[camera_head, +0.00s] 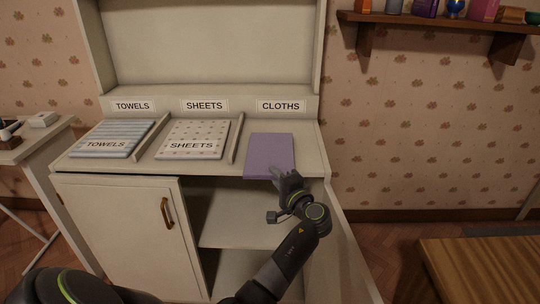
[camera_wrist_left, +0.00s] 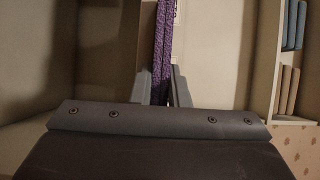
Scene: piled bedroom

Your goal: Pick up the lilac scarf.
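The lilac scarf (camera_head: 268,152) is a flat folded rectangle at the CLOTHS section of the cabinet counter, its near end at the counter's front edge. My left gripper (camera_head: 277,174) is at the scarf's near right corner. In the left wrist view the scarf (camera_wrist_left: 162,50) shows edge-on as a narrow purple strip between the two fingers (camera_wrist_left: 161,88), which appear closed against both sides. I cannot tell whether the scarf still rests on the counter. My right gripper is out of view.
Striped towels (camera_head: 113,138) and patterned sheets (camera_head: 194,139) lie left of the scarf, split by low dividers (camera_head: 236,138). The cabinet door (camera_head: 128,225) is below, beside open shelves (camera_head: 238,228). A wall shelf (camera_head: 440,20) holds several items. A wooden table (camera_head: 485,270) stands at lower right.

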